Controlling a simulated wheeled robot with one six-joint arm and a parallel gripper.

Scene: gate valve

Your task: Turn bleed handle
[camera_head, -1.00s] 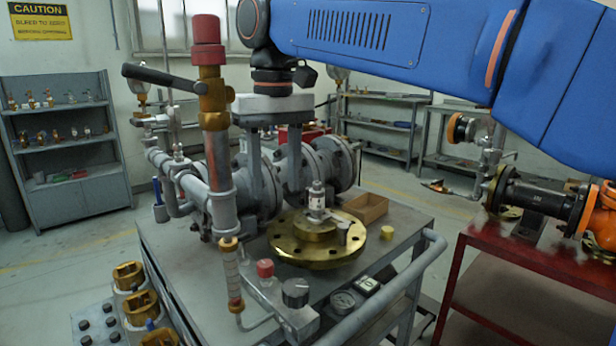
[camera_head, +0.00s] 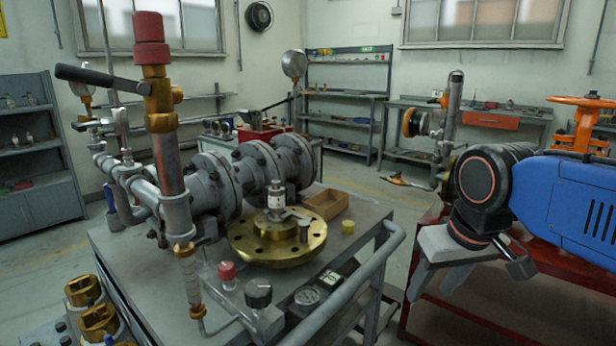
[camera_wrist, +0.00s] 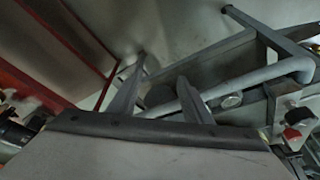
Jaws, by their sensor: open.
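A long black lever handle (camera_head: 104,78) sticks out left from the brass top of the upright relief valve (camera_head: 158,95), which has a red cap. A black round knob (camera_head: 258,293) sits on the small block at the cart's front, beside a red knob (camera_head: 227,272). I cannot tell for certain which of these is the bleed handle. My gripper (camera_head: 440,285) is open and empty, pointing down to the right of the cart, apart from all handles. In the wrist view its two fingers (camera_wrist: 162,72) stand apart with nothing between them.
The grey cart (camera_head: 120,240) carries the flanged pipework, a brass flange disc (camera_head: 280,245), a wooden box (camera_head: 327,203) and a gauge (camera_head: 307,296). Its tubular rail (camera_head: 365,275) lies between my gripper and the knobs. A red bench (camera_head: 480,315) stands at the right.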

